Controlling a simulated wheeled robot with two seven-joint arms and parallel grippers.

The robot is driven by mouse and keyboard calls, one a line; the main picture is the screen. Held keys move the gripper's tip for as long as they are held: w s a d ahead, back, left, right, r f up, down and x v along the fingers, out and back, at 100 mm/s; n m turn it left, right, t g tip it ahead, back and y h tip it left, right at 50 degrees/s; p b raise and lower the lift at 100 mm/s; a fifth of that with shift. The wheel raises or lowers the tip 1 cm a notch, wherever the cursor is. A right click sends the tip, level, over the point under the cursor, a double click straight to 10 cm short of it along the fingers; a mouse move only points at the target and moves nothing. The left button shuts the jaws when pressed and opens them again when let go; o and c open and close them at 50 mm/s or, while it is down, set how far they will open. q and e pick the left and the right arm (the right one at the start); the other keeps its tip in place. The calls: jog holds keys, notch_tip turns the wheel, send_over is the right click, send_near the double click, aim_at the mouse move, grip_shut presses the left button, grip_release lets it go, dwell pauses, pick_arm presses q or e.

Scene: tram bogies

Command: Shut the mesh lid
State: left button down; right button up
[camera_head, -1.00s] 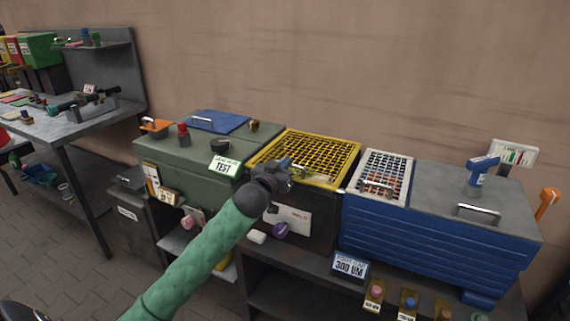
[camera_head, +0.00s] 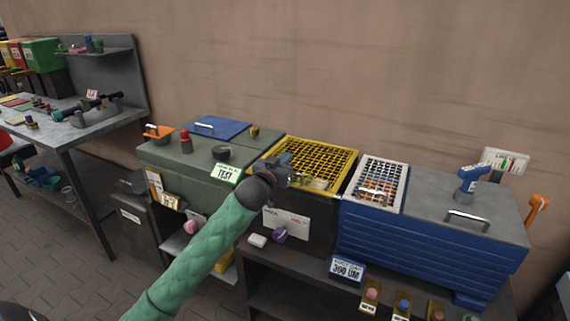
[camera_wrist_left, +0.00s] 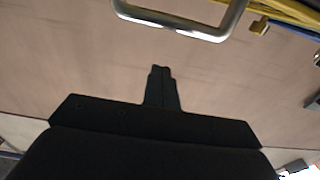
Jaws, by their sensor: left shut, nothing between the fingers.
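The yellow mesh lid (camera_head: 322,157) lies over the top of the dark box (camera_head: 318,226) in the middle of the bench. It looks nearly flat, but I cannot tell whether its front edge touches the box. My left gripper (camera_head: 288,162) is at the lid's front left edge, shut and empty. In the left wrist view the closed fingers (camera_wrist_left: 161,72) point toward a metal handle (camera_wrist_left: 180,27), apart from it in the picture. Yellow bars (camera_wrist_left: 278,11) show at the top right there. The gripper covers part of the lid's front left corner. My right gripper is not seen.
A green cabinet (camera_head: 185,163) with a TEST label stands left of the box. A blue ribbed unit (camera_head: 425,245) with a white-framed grid (camera_head: 402,184) stands close on the right.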

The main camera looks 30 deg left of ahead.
pick_arm(q)
jog(key=s+f+b, duration=0.1)
jog(key=s, duration=0.8)
jog(key=shift+s+d+f, duration=0.15)
jog(key=shift+s+f, duration=0.15)
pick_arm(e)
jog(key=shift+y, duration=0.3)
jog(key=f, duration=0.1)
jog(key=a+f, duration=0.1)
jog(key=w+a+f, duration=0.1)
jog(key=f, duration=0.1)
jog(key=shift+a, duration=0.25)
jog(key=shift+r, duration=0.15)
